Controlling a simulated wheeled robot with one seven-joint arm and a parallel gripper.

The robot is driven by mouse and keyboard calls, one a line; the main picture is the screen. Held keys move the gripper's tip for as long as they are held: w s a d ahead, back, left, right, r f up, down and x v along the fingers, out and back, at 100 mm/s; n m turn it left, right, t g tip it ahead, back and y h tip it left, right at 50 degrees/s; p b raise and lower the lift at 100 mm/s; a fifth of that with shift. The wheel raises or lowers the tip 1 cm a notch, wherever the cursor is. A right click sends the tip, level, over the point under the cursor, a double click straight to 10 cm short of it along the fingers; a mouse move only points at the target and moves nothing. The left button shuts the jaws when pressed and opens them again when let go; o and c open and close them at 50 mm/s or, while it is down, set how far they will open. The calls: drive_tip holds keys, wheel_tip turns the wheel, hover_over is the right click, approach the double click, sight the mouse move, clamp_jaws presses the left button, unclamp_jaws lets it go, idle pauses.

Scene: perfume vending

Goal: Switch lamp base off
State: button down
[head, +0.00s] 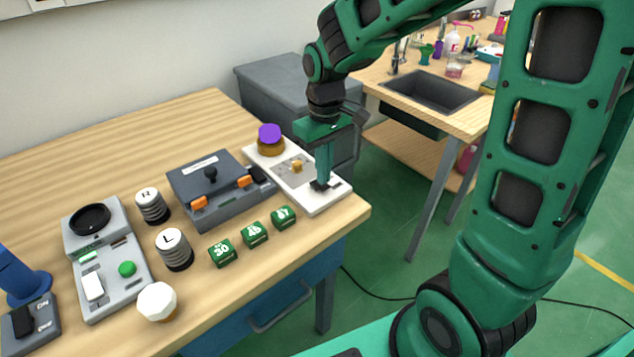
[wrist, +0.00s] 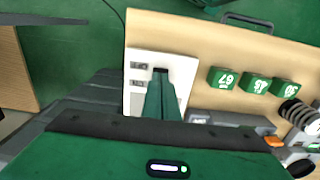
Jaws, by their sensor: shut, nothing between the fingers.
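A long white base (head: 325,200) lies at the table's right end, with a round purple top on a brass-coloured ring (head: 270,139) at its far end and a small brass knob (head: 297,166) in the middle. It looks like the lamp base. My gripper (head: 322,184) is shut and points down over its near end, at a black part that looks like a switch; contact cannot be told. In the wrist view, the shut fingertips (wrist: 160,72) are over the white base (wrist: 140,52), beside two small dark labels. The fingers partly hide the black part, so its position is unclear.
A grey box with orange latches (head: 220,190) stands left of the white base. Green number blocks (head: 254,234) are in front. Further left are striped weights (head: 174,249), a grey scale (head: 105,255) and a dark ON/OFF switch box (head: 30,325) with a blue post.

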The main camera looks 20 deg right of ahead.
drive_tip(key=shift+f, duration=0.7)
idle(0.8)
wheel_tip(320, 180, up, 7)
idle(1.0)
idle(0.3)
drive_tip(key=s+d+m, duration=0.5)
drive_tip(key=s+d, duration=0.3)
drive_tip(key=s, duration=0.3)
drive_tip(key=s+d+m, duration=0.5)
drive_tip(key=s+d, duration=0.4)
drive_tip(key=s, duration=0.3)
drive_tip(key=shift+s+f, duration=0.2)
drive_tip(key=shift+f, duration=0.15)
drive_tip(key=shift+d, duration=0.1)
